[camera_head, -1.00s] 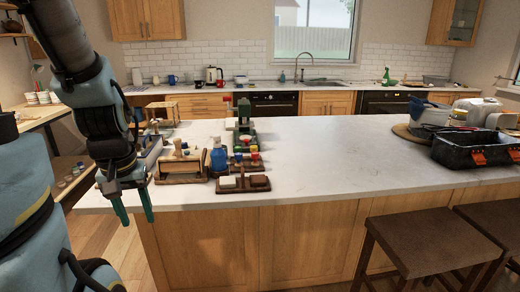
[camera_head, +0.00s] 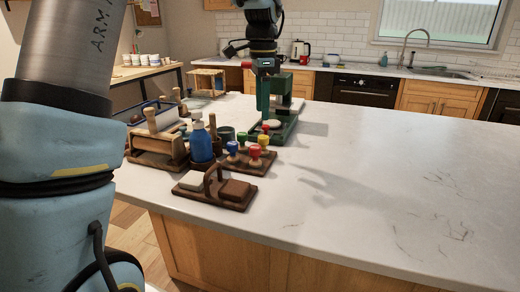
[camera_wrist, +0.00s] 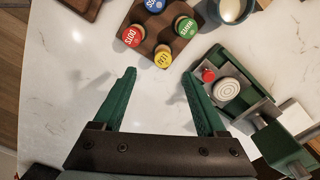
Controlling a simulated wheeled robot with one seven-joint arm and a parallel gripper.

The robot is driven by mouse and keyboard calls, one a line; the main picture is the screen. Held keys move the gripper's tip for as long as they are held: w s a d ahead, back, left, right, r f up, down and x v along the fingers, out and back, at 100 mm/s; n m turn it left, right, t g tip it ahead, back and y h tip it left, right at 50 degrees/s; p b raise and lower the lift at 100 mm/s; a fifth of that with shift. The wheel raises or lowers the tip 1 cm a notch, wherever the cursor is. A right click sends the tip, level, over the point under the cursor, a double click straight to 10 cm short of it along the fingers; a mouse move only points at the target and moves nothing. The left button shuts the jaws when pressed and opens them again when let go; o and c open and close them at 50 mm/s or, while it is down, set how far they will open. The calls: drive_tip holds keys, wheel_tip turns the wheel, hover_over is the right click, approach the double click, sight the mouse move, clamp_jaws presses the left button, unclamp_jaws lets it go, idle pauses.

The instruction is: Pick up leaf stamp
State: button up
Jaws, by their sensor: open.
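Several round-topped stamps stand in a dark wooden holder (camera_head: 266,167) (camera_wrist: 177,22) on the white counter. The yellow stamp (camera_head: 264,141) (camera_wrist: 163,56) has an upside-down label that looks like LEAF; its letters are small. It stands at the holder's edge nearest my gripper in the wrist view. The red DOTS stamp (camera_wrist: 132,36), blue stamp (camera_wrist: 154,4) and green stamp (camera_wrist: 186,27) stand beside it. My gripper (camera_head: 264,108) (camera_wrist: 163,87) is open, empty and pointing down above the counter. In the wrist view the yellow stamp lies just beyond its fingertips.
A green press (camera_head: 288,121) (camera_wrist: 226,92) stands close beside the holder and my right-hand finger in the wrist view. A blue bottle (camera_head: 201,145), wooden tool box (camera_head: 155,145) and tray with two blocks (camera_head: 216,190) stand left. The counter's right is clear.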

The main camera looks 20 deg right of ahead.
hover_over(263, 137)
wheel_tip(263, 137, down, 4)
drive_tip(key=shift+s+a+f+p, duration=0.1)
drive_tip(key=shift+a+f+p, duration=0.1)
drive_tip(key=shift+p, duration=0.1)
drive_tip(key=shift+d+f+p, duration=0.2)
drive_tip(key=shift+f+p, duration=0.7)
drive_tip(key=shift+f, duration=1.85)
clamp_jaws()
